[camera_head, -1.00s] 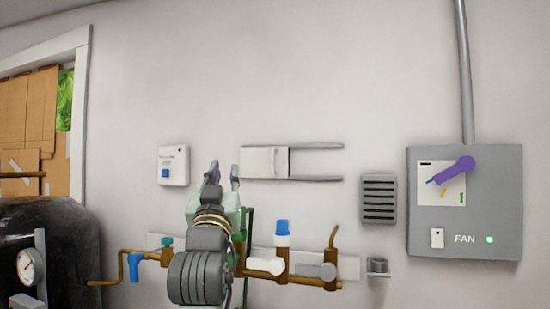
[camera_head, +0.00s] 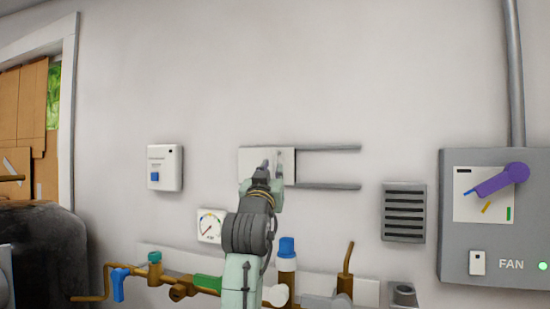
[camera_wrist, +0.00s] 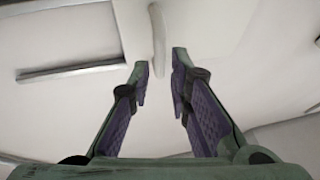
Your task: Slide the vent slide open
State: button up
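The vent slide (camera_head: 250,153) is a pale plate on the wall, at the left end of two grey horizontal rails. It has an upright bar handle (camera_head: 279,160) near its right edge, partly behind my fingers. In the wrist view the handle (camera_wrist: 157,35) stands just beyond the fingertips, roughly in line with the gap between them. My gripper (camera_wrist: 160,72) is open, with its two purple-padded fingers apart and nothing visible between them. In the head view my gripper (camera_head: 271,168) overlaps the plate's lower right. Contact with the handle cannot be told.
The rails (camera_head: 330,186) run right across bare wall. Below are brass pipes with valves (camera_head: 287,262) and a round gauge (camera_head: 211,225). A switch box (camera_head: 164,167) is left; a louvred grille (camera_head: 404,212) and grey fan panel (camera_head: 500,230) are right.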

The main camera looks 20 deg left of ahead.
aim_at(274, 165)
jog(key=shift+p+x, duration=0.75)
jog(key=shift+x, duration=1.65)
jog(key=shift+c, duration=0.2)
grip_shut()
